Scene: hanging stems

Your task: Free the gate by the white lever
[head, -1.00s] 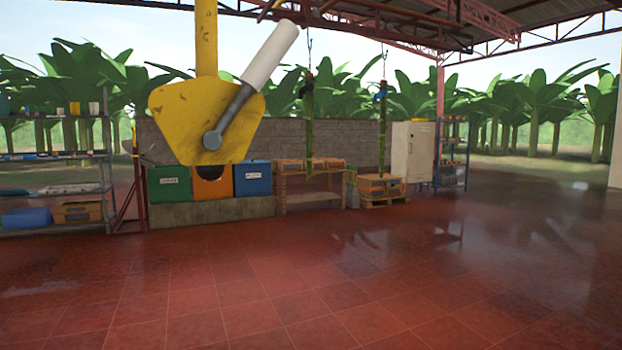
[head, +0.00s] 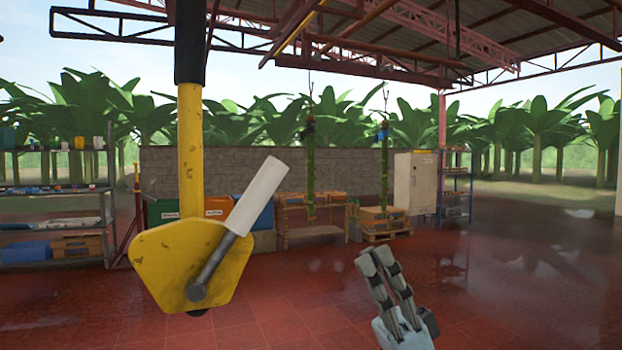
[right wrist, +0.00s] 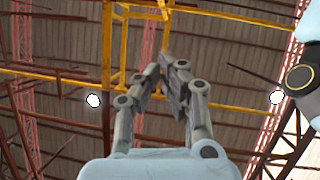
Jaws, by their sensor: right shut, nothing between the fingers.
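The white lever (head: 257,195) has a thick white handle on a grey shaft, pivoted low on a yellow plate (head: 170,255). It slants up and to the right in the head view. The plate hangs on a yellow post (head: 190,150) with a dark upper part. My right gripper (head: 375,260) points upward, to the right of the lever and apart from it. Its fingers are together and empty; they also show in the right wrist view (right wrist: 168,72), against the roof. The lever cannot be made out there. My left gripper is not in view.
Two green hanging stems (head: 310,170) (head: 384,165) stand far behind. Bins, a bench (head: 290,235), a white cabinet (head: 414,180) and shelves (head: 50,215) line the back. The red tiled floor (head: 290,320) is open. Yellow roof-side bars (right wrist: 225,15) cross above my right gripper.

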